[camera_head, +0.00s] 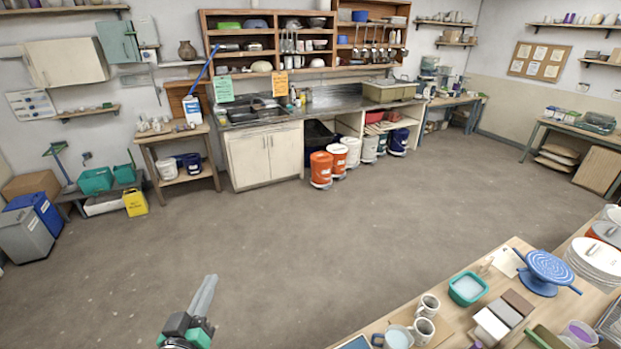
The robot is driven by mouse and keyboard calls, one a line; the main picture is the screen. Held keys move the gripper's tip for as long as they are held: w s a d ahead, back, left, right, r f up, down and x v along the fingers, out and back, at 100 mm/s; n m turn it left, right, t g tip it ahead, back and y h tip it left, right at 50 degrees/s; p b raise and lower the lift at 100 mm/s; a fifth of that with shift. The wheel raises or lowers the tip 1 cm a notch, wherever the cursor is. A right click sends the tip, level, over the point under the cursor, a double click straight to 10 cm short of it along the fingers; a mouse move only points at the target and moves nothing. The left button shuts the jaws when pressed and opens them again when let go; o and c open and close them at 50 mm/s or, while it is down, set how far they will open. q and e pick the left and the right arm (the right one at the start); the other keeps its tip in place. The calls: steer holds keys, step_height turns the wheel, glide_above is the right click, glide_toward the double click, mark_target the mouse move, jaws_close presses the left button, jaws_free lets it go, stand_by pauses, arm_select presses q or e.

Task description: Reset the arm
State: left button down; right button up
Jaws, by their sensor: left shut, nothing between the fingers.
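My left gripper (205,297) is at the bottom, left of centre, in the head view. Its long grey fingers point up and slightly right, and they are shut with nothing between them. It is over the bare floor, apart from the worktable at the lower right. My right gripper is not in view.
A wooden worktable (380,327) at the lower right holds mugs (424,328), a teal tub (467,289) and a blue banding wheel (547,270). An orange bucket (321,169) and others stand by the far counter (263,155). The middle floor (300,230) is clear.

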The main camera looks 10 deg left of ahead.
arm_select(q)
steer(key=s+d+r+m+t+h+p, duration=0.1)
steer(key=d+r+t, duration=0.25)
steer(key=r, duration=1.15)
steer(key=s+d+r+m+t+h+p, duration=0.1)
steer(key=d+r+t+h, duration=0.3)
steer(key=r, duration=1.2)
steer(key=s+d+r+m+t, duration=0.1)
steer(key=s+d+r+m, duration=0.1)
steer(key=s+r, duration=0.3)
steer(key=s+d+r+m+t, duration=0.2)
steer(key=s+r, duration=0.3)
steer(key=r, duration=0.3)
steer(key=shift+s+m+h+p, duration=0.25)
steer(key=shift+m+h+p, duration=0.1)
steer(key=shift+m+h, duration=0.05)
